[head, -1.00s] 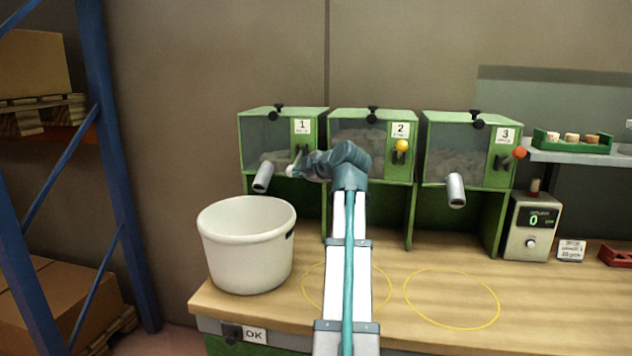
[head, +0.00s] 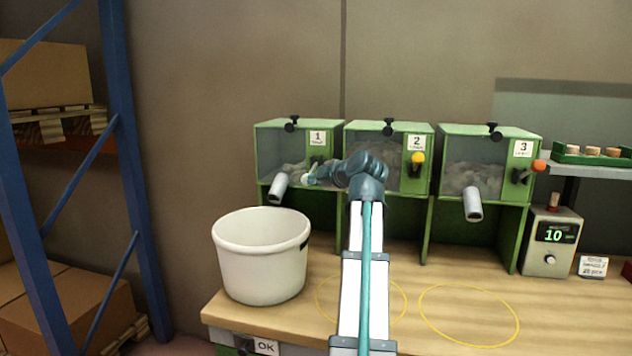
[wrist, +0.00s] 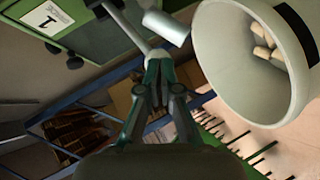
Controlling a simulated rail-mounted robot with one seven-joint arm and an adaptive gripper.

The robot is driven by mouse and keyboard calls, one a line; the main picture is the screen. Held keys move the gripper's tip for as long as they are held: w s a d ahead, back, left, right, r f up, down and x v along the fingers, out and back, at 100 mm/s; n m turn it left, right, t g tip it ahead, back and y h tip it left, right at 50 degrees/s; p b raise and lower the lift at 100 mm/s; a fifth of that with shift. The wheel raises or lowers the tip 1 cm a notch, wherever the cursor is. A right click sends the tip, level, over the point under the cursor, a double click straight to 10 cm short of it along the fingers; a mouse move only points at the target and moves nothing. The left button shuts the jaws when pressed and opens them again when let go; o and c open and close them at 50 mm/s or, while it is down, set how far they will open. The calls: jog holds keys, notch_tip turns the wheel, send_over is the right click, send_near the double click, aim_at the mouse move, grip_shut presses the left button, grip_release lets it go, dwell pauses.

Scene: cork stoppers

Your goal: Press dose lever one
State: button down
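Dispenser one (head: 270,146) is the leftmost green box with a dark window. Its number label (wrist: 47,20) shows in the wrist view. Its lever (wrist: 128,24) is a grey rod reaching down to my fingertips. The lever's pale knob (head: 309,179) shows in the head view just left of my gripper (head: 322,177). In the wrist view my gripper (wrist: 159,68) has its fingers together, against or very near the lever's end; contact is unclear. The metal spout (head: 278,187) of dispenser one points down toward the white bucket (head: 260,270). Corks (wrist: 265,40) lie inside the bucket.
Dispensers two (head: 395,140) and three (head: 485,150) stand to the right, with yellow and orange lever knobs. The counter box (head: 551,245) reads 10. Yellow rings mark the wooden bench (head: 410,330), whose front right is clear. A blue rack (head: 130,170) stands left.

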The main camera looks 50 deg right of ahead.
jog(key=shift+d+r, duration=0.1)
jog(key=r+v, duration=0.1)
jog(key=v, duration=1.3)
jog(key=shift+w+d+r, duration=0.2)
jog(key=shift+d+r, duration=0.05)
jog(key=shift+d, duration=0.2)
jog(key=shift+r, duration=0.1)
